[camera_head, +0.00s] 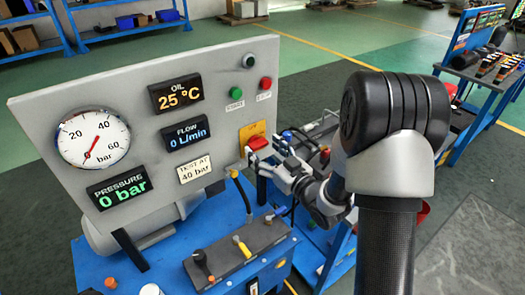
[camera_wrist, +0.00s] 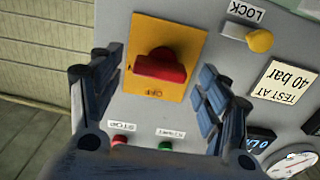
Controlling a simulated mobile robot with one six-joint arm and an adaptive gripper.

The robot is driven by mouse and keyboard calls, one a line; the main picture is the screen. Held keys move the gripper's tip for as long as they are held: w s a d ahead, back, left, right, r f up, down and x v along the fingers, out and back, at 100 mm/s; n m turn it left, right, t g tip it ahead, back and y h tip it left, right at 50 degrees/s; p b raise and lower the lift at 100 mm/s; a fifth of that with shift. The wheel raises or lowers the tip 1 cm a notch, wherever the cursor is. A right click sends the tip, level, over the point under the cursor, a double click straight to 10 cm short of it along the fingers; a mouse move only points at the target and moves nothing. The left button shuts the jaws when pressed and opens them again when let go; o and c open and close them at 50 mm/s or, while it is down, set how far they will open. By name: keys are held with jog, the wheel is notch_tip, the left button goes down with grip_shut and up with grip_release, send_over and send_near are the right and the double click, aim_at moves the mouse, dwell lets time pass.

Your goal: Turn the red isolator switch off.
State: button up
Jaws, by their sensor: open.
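The red isolator switch (camera_head: 257,143) sits on a yellow plate on the grey panel, below the green and red buttons. In the wrist view its red handle (camera_wrist: 162,67) lies across the yellow plate (camera_wrist: 155,30), slightly tilted. The word OFF shows upside down on the plate, below the handle in the picture. My gripper (camera_head: 268,152) is in front of the switch. In the wrist view its fingers stand open on either side of the handle (camera_wrist: 160,72), with visible gaps. I cannot tell how far the fingertips are from the plate.
A yellow lock knob (camera_wrist: 260,40) juts out beside the switch. A red stop button (camera_wrist: 119,140) and a green start button (camera_wrist: 165,145) are close by. The panel (camera_head: 200,65) carries a gauge (camera_head: 94,138) and displays. Small levers (camera_head: 242,246) stand on the blue bench below.

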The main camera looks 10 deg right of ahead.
jog(key=shift+w+a, duration=0.3)
jog(key=shift+w, duration=0.25)
jog(key=shift+c, duration=0.5)
jog(key=c, duration=1)
